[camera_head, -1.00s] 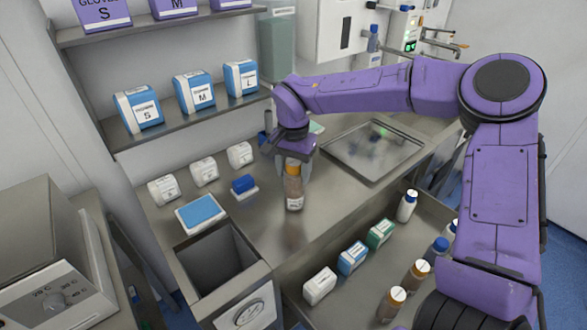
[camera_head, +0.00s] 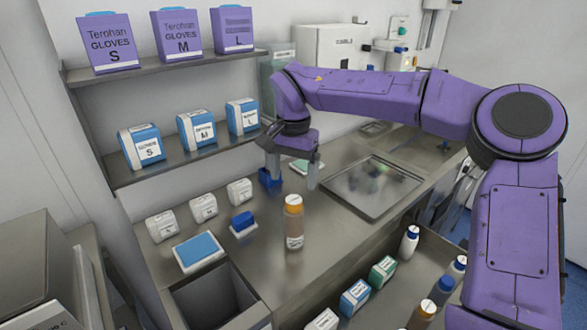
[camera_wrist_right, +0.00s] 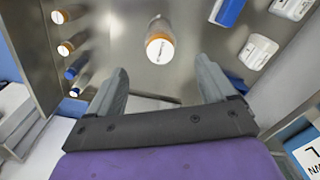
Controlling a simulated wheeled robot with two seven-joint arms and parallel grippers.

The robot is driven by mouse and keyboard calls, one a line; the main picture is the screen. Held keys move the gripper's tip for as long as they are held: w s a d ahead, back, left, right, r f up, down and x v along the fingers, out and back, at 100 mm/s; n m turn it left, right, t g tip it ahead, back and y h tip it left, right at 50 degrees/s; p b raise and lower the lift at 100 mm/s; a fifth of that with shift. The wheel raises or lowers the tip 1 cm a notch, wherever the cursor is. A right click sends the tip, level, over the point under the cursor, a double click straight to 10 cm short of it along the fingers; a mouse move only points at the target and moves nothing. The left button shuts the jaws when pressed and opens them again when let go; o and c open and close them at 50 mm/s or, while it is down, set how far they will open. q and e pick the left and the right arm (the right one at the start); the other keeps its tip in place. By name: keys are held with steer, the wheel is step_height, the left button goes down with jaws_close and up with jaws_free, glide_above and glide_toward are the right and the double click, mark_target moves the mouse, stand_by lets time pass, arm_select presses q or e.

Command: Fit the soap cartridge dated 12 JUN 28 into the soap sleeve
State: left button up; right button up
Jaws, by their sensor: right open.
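A bottle-shaped cartridge (camera_head: 294,228) with brown contents and an orange cap stands upright on the steel counter. Its label date is too small to read. It also shows in the right wrist view (camera_wrist_right: 160,47), ahead of and between the fingertips. My right gripper (camera_head: 292,184) is open and empty, behind and above the cartridge, apart from it. A blue open-topped holder (camera_head: 266,179) stands partly behind one finger; I cannot tell whether it is the soap sleeve. My left gripper is not in view.
A steel tray (camera_head: 345,196) lies right of the gripper. White packs (camera_head: 204,208), a blue block (camera_head: 242,221) and a blue pad (camera_head: 198,249) lie left. An open drawer in front holds capped bottles (camera_head: 410,242) and cartons (camera_head: 354,297). Glove boxes (camera_head: 197,129) fill the shelves above.

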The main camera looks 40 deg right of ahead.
mark_target(293, 215)
steer(key=shift+r, duration=0.65)
steer(key=shift+o, duration=0.4)
steer(key=f+p, duration=0.1)
steer(key=f, duration=0.1)
steer(key=f+p, duration=0.1)
steer(key=shift+s+a+f+g+y+p, duration=0.1)
steer(key=shift+s+f+g+y+p, duration=0.1)
steer(key=shift+f+g+y+p, duration=0.15)
steer(key=m, duration=0.1)
steer(key=d+f+m, duration=0.1)
steer(key=shift+w+d+m, duration=0.25)
steer(key=shift+w+m, duration=0.05)
steer(key=shift+w, duration=0.05)
steer(key=f, duration=0.3)
steer(key=f+p, duration=0.1)
steer(key=f, duration=0.2)
steer(key=a+f+p, duration=0.1)
steer(key=f, duration=0.2)
steer(key=shift+s, duration=0.1)
steer(key=shift+a+f, duration=0.1)
steer(key=shift+f, duration=0.4)
steer(key=c, duration=1.5)
steer(key=shift+r, duration=0.15)
